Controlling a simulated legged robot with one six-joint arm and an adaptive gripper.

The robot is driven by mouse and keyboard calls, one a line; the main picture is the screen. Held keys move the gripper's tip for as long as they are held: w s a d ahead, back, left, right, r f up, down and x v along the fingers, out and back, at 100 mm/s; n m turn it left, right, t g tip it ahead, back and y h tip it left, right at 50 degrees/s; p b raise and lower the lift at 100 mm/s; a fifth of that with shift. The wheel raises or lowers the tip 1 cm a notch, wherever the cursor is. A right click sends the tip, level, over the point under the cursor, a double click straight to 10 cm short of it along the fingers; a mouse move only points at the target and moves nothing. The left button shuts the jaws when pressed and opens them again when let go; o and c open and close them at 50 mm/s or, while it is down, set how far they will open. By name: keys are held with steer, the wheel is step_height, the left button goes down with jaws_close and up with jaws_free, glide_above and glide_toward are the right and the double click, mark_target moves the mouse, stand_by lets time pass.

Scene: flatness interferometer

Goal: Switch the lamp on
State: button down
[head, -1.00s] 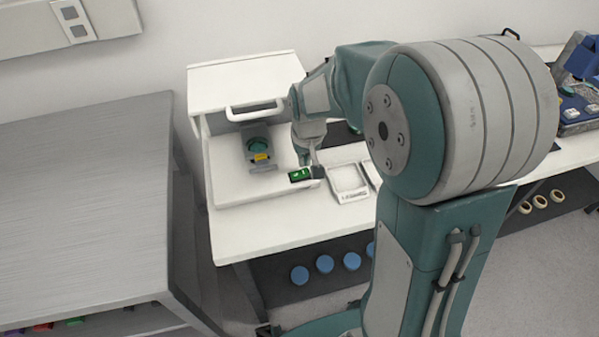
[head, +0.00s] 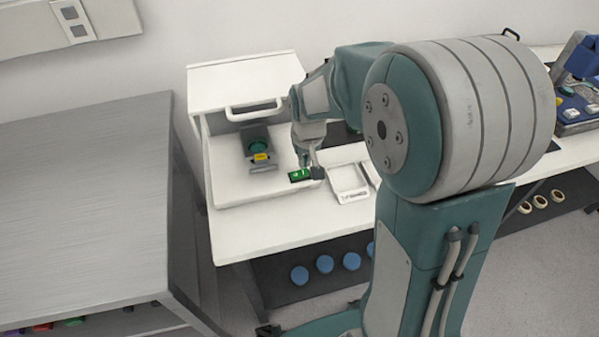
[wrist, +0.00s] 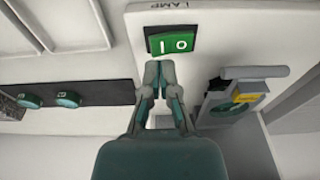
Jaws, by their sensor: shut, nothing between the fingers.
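The lamp switch (wrist: 171,42) is a green rocker marked I and O, under the word LAMP on the white instrument's front. In the head view the green switch (head: 299,175) sits at the instrument's right front corner. My gripper (wrist: 158,66) is shut and empty, with its fingertips just below the rocker in the wrist view, nearer its I side. I cannot tell whether the tips touch it.
The white instrument (head: 235,190) has a raised handle (head: 254,111) and a green round part (head: 258,145) with a yellow label on its stage. A white tray (head: 347,182) lies right of the switch. A grey cabinet (head: 80,200) stands at left.

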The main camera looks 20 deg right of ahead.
mark_target(304, 172)
steer(key=shift+f, duration=1.2)
stand_by(0.6)
steer(key=shift+r, duration=3.55)
steer(key=shift+s+r, duration=0.3)
steer(key=shift+r, duration=0.05)
steer(key=s+r+t, duration=0.2)
steer(key=s+r, duration=0.2)
steer(key=s, duration=0.6)
steer(key=s+r+t, duration=0.1)
steer(key=s+r, duration=0.4)
steer(key=s, duration=0.5)
steer(key=shift+t, duration=0.4)
